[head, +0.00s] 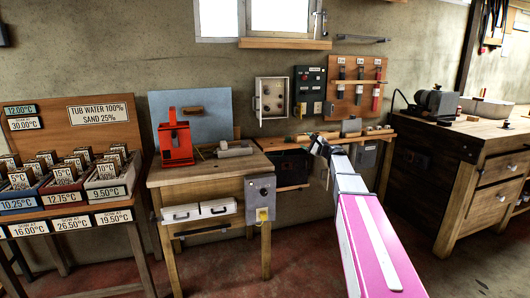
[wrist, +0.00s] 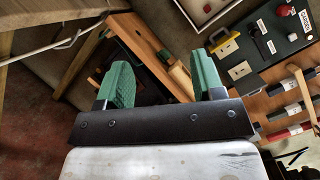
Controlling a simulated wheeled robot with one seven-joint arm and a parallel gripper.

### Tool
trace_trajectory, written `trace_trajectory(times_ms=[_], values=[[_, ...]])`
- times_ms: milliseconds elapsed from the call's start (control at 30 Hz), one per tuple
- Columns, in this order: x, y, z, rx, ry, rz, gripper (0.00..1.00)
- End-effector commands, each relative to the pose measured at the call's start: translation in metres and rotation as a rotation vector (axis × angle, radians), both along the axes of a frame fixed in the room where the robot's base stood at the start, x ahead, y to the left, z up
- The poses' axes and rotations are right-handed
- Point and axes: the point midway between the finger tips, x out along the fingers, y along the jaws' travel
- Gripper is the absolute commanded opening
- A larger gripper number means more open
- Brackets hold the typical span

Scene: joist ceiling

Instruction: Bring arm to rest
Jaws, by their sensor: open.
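My arm, with a pink and white link, reaches from the lower right of the head view toward the wall. My gripper (wrist: 163,88) shows in the wrist view as two green fingers on a dark bar. The fingers stand wide apart with nothing between them, so it is open and empty. In the head view its fingertips are too small to make out at the far end of the arm. A wooden shelf (wrist: 160,50) lies beyond the fingers in the wrist view.
A wooden table (head: 205,173) with a red lantern-like object (head: 175,140) stands left of my arm. A workbench (head: 465,140) with a grinder (head: 437,102) stands to the right. A display stand (head: 70,115) is at far left. A tool board (head: 357,88) hangs on the wall.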

Motion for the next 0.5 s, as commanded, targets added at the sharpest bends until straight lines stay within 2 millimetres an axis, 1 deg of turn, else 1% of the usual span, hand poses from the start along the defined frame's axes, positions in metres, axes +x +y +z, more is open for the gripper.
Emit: trace_trajectory(times_ms=[33, 167, 267, 367, 400, 467, 500], values=[[-0.011, 0.007, -0.011, -0.038, 0.006, 0.012, 0.62], [-0.035, 0.025, -0.041, -0.163, 0.02, 0.052, 0.62], [-0.06, 0.039, -0.071, -0.289, 0.034, 0.095, 0.62], [-0.098, 0.057, -0.111, -0.452, 0.054, 0.162, 0.62], [-0.116, 0.064, -0.13, -0.528, 0.065, 0.196, 0.62], [-0.144, 0.072, -0.157, -0.646, 0.079, 0.253, 0.62], [-0.163, 0.076, -0.175, -0.724, 0.088, 0.291, 0.62]])
